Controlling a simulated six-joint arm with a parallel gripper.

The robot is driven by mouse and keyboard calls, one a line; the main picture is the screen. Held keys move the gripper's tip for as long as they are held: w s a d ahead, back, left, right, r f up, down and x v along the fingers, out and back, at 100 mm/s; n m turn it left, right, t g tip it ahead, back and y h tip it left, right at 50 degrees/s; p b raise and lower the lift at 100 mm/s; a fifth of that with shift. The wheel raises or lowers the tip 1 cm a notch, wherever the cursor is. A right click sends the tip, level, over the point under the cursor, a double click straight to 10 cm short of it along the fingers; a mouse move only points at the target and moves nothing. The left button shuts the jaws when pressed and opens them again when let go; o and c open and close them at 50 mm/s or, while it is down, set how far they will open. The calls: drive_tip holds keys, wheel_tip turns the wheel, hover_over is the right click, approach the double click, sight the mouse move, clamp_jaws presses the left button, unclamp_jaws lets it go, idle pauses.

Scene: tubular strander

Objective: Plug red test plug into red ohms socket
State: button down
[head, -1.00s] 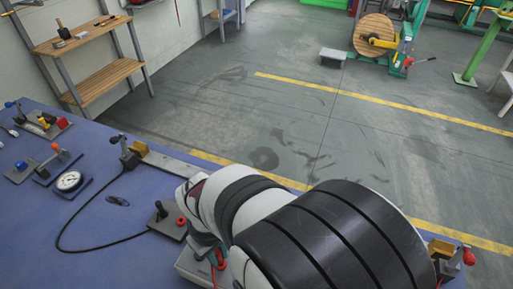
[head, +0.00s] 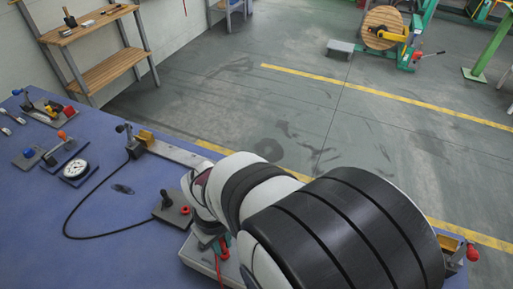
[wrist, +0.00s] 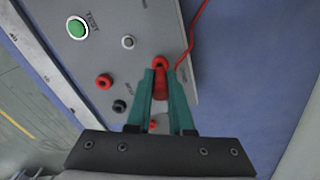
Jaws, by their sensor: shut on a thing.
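In the wrist view, my gripper (wrist: 161,75) has its green fingers closed on the red test plug (wrist: 160,84). A red lead (wrist: 192,42) runs from near the plug's top to the upper edge. The plug is over the grey test box (wrist: 146,20); I cannot tell whether it touches the panel. A red socket (wrist: 104,81) and a black socket (wrist: 119,106) lie left of the fingers. A small red part (wrist: 153,124) shows between the fingers lower down. The small labels are hard to read. In the head view, my arm covers much of the box (head: 201,261).
The box has a green button (wrist: 77,28) and a grey knob (wrist: 128,42). On the blue table (head: 120,225) are a dial gauge (head: 75,170), a lever block (head: 173,209) and a black cable (head: 68,220).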

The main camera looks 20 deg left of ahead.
sight(221, 240)
drive_tip(key=shift+f, duration=1)
drive_tip(key=c, duration=0.7)
unclamp_jaws()
wheel_tip(221, 240, up, 15)
drive_tip(key=d+r+m, duration=0.1)
drive_tip(key=d+m, duration=0.9)
drive_tip(key=d, duration=0.7)
drive_tip(key=s+d+f+m, duration=0.1)
drive_tip(key=s+d+m, duration=0.1)
drive_tip(key=m, duration=0.1)
drive_tip(key=s+d+f+m+y, duration=0.1)
drive_tip(key=s+d+m, duration=0.1)
drive_tip(key=d+m, duration=0.1)
drive_tip(key=s+d+f+m, duration=0.1)
drive_tip(key=s+d+m, duration=0.1)
drive_tip(key=d+m, duration=0.1)
drive_tip(key=shift+s+y, duration=0.25)
drive_tip(key=shift+y, duration=0.15)
